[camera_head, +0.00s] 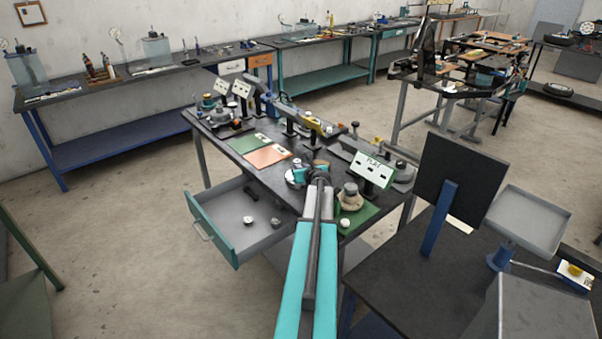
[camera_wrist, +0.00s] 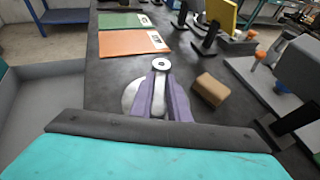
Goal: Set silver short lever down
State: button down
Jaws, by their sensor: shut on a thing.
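The silver short lever (camera_wrist: 160,65) shows in the wrist view as a narrow bar with a round, holed end. My gripper (camera_wrist: 161,84), with purple fingers, is shut on it, and the round end sticks out beyond the fingertips.
A tan block (camera_wrist: 210,88) lies right of the fingers. Orange (camera_wrist: 130,42) and green (camera_wrist: 122,20) sheets lie beyond, with bare bench between. A grey device plate (camera_wrist: 262,85) is at right. An open drawer (camera_head: 238,224) juts out at the bench's left front.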

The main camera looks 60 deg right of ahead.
jog(key=shift+f, duration=1.1)
jog(key=shift+f, duration=0.15)
jog(key=c, duration=1.7)
grip_release()
jog(key=shift+s+a, duration=0.1)
jog(key=shift+b+v, duration=0.4)
jog(key=shift+v, duration=0.9)
jog(key=shift+b+v, duration=0.65)
jog(key=shift+v, duration=1.75)
